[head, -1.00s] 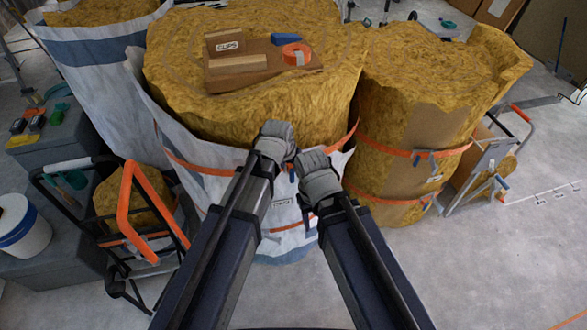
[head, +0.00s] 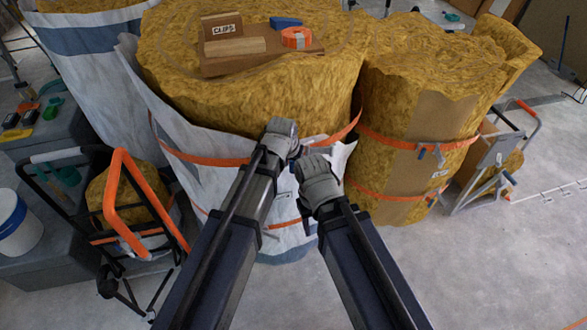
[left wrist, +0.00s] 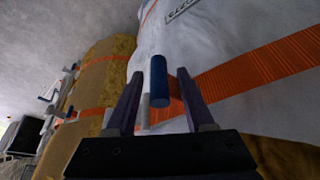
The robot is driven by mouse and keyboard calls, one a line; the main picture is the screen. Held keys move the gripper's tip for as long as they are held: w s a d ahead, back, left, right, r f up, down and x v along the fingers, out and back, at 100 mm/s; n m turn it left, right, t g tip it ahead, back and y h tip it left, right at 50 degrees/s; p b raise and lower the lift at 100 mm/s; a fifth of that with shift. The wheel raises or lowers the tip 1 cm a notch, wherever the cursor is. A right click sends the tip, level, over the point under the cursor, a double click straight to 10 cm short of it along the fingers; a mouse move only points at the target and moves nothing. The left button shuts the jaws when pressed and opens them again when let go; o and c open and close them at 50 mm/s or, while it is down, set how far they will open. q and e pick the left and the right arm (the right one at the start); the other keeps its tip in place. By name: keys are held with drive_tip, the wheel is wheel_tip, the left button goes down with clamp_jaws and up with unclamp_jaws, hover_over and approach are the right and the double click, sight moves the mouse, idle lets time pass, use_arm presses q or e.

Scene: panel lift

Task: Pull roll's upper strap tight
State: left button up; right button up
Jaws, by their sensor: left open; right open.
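The large yellow roll (head: 240,105) stands in the middle of the head view, partly wrapped in a white sheet. Its orange upper strap (head: 205,159) runs around it just below the top and also crosses the left wrist view (left wrist: 255,75). A blue handle (left wrist: 158,78) stands in front of the strap, between my left gripper's fingers in that view, with a gap on both sides. My left gripper (head: 282,127) is open at the front of the roll by the upper strap. My right gripper (head: 313,163) is open just right and below. My grippers hide the strap's front.
A second strapped roll (head: 415,95) stands to the right, with a hand truck (head: 490,165) beside it. An orange-and-black cart (head: 125,205) and a white bucket (head: 17,225) are at left. A board (head: 250,62) with clips and orange tape lies on the roll. Floor at lower right is clear.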

use_arm(q)
clamp_jaws()
idle(0.5)
idle(1.0)
